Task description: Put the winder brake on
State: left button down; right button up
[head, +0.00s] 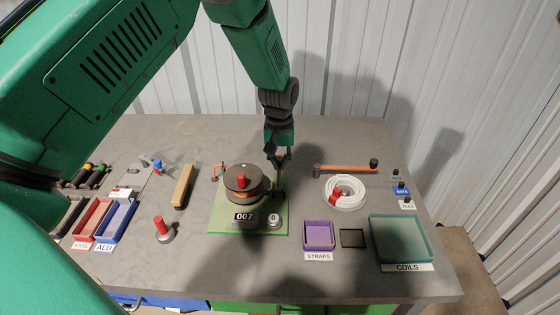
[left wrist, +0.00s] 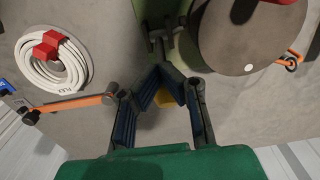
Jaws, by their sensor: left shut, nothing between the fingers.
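The winder stands on a green base plate (head: 222,222) in the middle of the table. It has a round grey drum (head: 243,178) with a red knob (head: 242,181) on top and orange cable under the disc. A small dark upright part (head: 279,188), possibly the brake, stands at the drum's right side; its setting cannot be told. My left gripper (head: 278,164) is shut and empty, just above and behind that part. In the left wrist view its fingers (left wrist: 158,74) are together beside the drum (left wrist: 245,35), near a grey-green lever-like part (left wrist: 165,32). My right gripper is not in view.
A counter (head: 244,217) reading 007 and a round button (head: 274,221) are at the plate's front. Right: white coil (head: 345,193), orange bar (head: 340,168), purple STRAPS tray (head: 319,222), green COILS tray (head: 428,240). Left: red bin (head: 80,226), blue ALU bin (head: 104,236), tan block (head: 182,186).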

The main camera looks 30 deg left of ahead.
aim_at(279, 182)
pick_arm(q)
jog(key=shift+s+d, duration=0.1)
jog(key=shift+s, duration=0.1)
jog(key=shift+r, duration=0.15)
notch_tip(279, 182, up, 6)
jog(key=p, duration=0.5)
jog(key=shift+s+d, duration=0.1)
jog(key=shift+s, duration=0.05)
jog(key=shift+f, duration=0.2)
